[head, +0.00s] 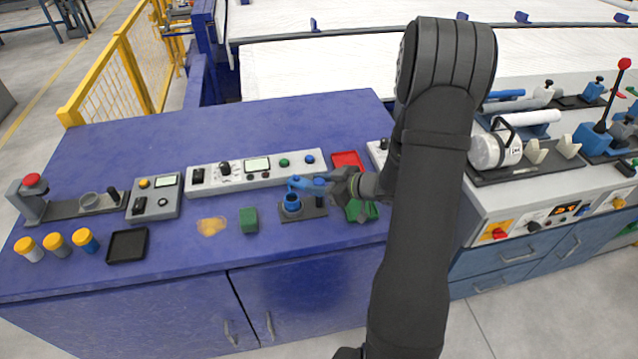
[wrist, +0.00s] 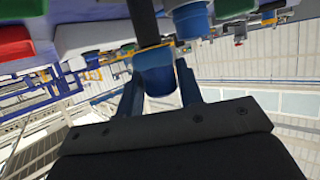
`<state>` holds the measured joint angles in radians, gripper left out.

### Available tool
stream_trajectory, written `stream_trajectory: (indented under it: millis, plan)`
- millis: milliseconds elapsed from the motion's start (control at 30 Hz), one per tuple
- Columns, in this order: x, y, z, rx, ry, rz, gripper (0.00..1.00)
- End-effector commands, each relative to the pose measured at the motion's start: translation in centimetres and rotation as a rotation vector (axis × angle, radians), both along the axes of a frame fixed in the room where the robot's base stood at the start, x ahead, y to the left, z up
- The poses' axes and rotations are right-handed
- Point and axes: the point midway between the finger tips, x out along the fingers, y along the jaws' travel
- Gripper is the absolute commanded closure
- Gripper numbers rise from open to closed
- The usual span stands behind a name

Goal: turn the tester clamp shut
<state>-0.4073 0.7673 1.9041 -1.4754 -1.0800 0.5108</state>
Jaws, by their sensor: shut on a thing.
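The tester (head: 291,204) is a blue round cup on a dark base plate, near the front of the blue bench. A short black post stands at its right side. My gripper (head: 306,186) reaches in from the right, with its blue fingers just above the tester. In the wrist view my gripper (wrist: 160,84) has one finger on each side of a blue round piece on a black bar, the tester clamp (wrist: 155,70). It is shut on this piece. The fingers partly hide it, so I cannot tell the clamp's angle.
A green block (head: 249,220) and a tan patch (head: 211,226) lie left of the tester. A grey control panel (head: 257,170) runs behind it. A red tray (head: 348,160) and a green tray (head: 371,212) sit near my wrist. Yellow-capped jars (head: 57,243) stand far left.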

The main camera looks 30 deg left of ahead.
Motion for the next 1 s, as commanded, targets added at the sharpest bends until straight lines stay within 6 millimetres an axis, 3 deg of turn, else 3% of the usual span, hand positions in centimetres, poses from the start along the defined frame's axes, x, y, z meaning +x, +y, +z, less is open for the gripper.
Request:
stream_trajectory:
  millis: [600,1000]
  plan:
    - [0.04,-0.02,-0.19,-0.002,0.000,0.580,1.00]
    - [-0.09,-0.04,-0.14,-0.001,0.002,0.836,1.00]
